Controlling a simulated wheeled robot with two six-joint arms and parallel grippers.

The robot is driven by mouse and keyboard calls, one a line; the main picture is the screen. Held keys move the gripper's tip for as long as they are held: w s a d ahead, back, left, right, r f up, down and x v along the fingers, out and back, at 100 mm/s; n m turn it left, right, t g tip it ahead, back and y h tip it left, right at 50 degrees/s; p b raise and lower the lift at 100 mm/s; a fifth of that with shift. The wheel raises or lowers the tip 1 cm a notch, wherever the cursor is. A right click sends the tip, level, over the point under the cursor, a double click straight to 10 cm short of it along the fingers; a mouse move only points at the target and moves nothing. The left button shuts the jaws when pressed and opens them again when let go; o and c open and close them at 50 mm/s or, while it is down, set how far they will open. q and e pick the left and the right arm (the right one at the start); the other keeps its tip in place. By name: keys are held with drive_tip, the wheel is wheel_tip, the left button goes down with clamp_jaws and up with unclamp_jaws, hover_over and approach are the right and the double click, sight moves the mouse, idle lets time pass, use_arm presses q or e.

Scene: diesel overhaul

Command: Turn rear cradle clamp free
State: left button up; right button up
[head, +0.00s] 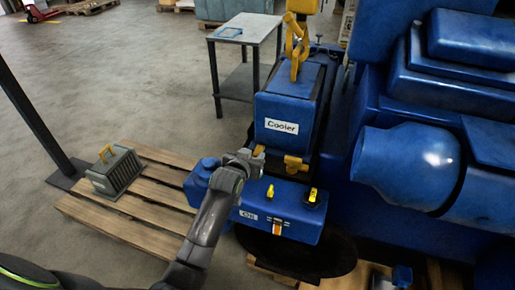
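A blue cooler (289,110) with a white "Cooler" label stands upright beside the large blue engine. A yellow hook hangs at its top. Two yellow clamp pieces show at its lower edge: a left clamp (259,151) and a right clamp (296,166). Which one is the rear clamp I cannot tell. My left gripper (251,158) is at the left clamp, its tip overlapping it; whether the fingers are closed on it is too small to see. My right gripper is out of view.
A blue box labelled "Oil" (281,211) with yellow fittings sits just below the clamps. The engine (406,165) fills the right side. A wooden pallet (146,205) carries a grey finned unit (116,171) at left. A grey table (246,28) stands behind; floor between is clear.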

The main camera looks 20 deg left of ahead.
sight(257, 150)
use_arm(q)
drive_tip(key=shift+p+x, duration=0.3)
drive_tip(key=shift+x, duration=2.5)
clamp_jaws()
